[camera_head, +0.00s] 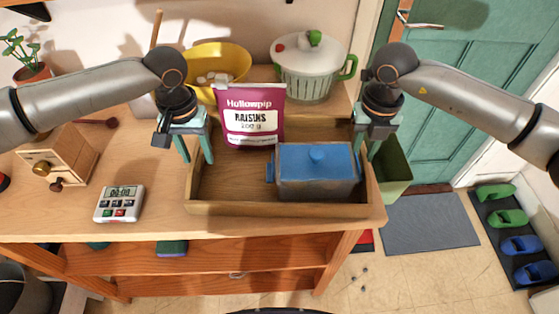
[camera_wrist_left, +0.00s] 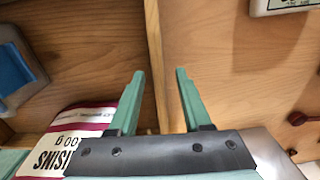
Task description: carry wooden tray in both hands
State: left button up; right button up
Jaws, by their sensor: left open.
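The wooden tray (camera_head: 235,208) stands on the worktop and holds a purple raisins bag (camera_head: 252,122) and a blue-lidded dish (camera_head: 317,172). My left gripper (camera_head: 195,158) is open, pointing down at the tray's left wall. In the left wrist view, the tray wall (camera_wrist_left: 154,55) runs toward the gap between the open left fingers (camera_wrist_left: 160,90); the bag (camera_wrist_left: 65,145) shows beside them. My right gripper (camera_head: 368,152) points down at the tray's right wall, with its fingers looking apart. Whether either gripper touches the wall is unclear.
A yellow bowl (camera_head: 218,62) and a white pot with a green handle (camera_head: 308,72) stand behind the tray. A timer (camera_head: 119,204) and a wooden box (camera_head: 60,165) are at the left. A green bin (camera_head: 393,168) stands beside the worktop's right end. Floor shows at the right.

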pick_arm(q)
jog(key=shift+c, duration=0.4)
pick_arm(e)
jog(key=shift+c, duration=0.4)
pick_arm(q)
jog(key=c, duration=0.4)
pick_arm(e)
grip_shut()
pick_arm(q)
grip_shut()
jog(key=shift+r, duration=0.1)
pick_arm(e)
jog(key=shift+r, duration=0.15)
